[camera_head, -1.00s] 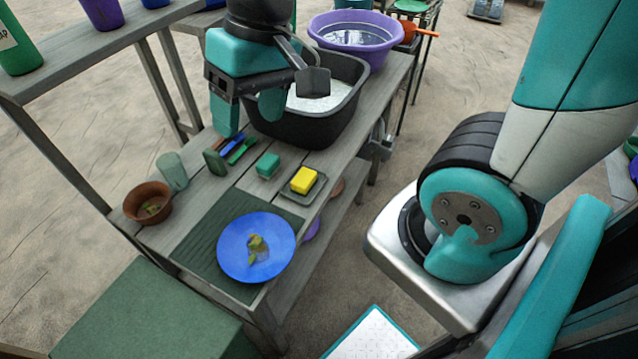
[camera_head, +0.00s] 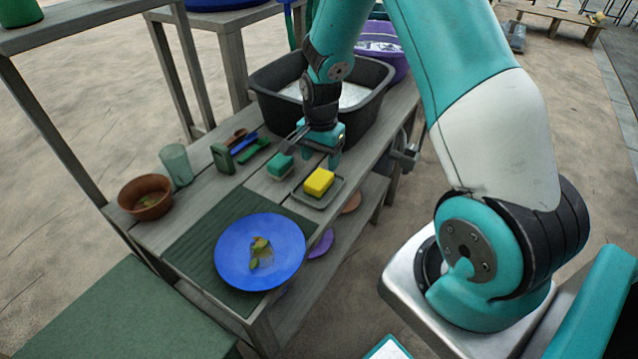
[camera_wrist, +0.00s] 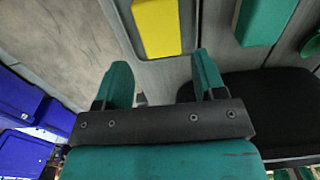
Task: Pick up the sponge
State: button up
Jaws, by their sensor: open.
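A yellow sponge-like block (camera_head: 319,182) lies on a small dark grey tray (camera_head: 327,199) on the wooden bench. A teal-green block (camera_head: 280,166) lies just left of it; I cannot tell whether it is also a sponge. My gripper (camera_head: 321,158) is open and empty, pointing down above the bench, just behind the yellow block and in front of the black basin. In the wrist view my gripper (camera_wrist: 162,68) shows two parted teal fingers, with the yellow block (camera_wrist: 158,25) beyond them, apart, and the green block (camera_wrist: 264,20) to the right.
The black basin (camera_head: 262,98) holds pale liquid behind my gripper. A blue plate (camera_head: 228,250) with food scraps sits on a green ribbed mat (camera_head: 196,245). A brown bowl (camera_head: 146,205), a glass (camera_head: 176,166) and brushes (camera_head: 245,144) stand left. A purple tub (camera_head: 385,48) is behind.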

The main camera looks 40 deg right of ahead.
aim_at(320, 176)
notch_tip(320, 176, down, 7)
jog(key=shift+f, duration=0.15)
jog(key=c, duration=0.7)
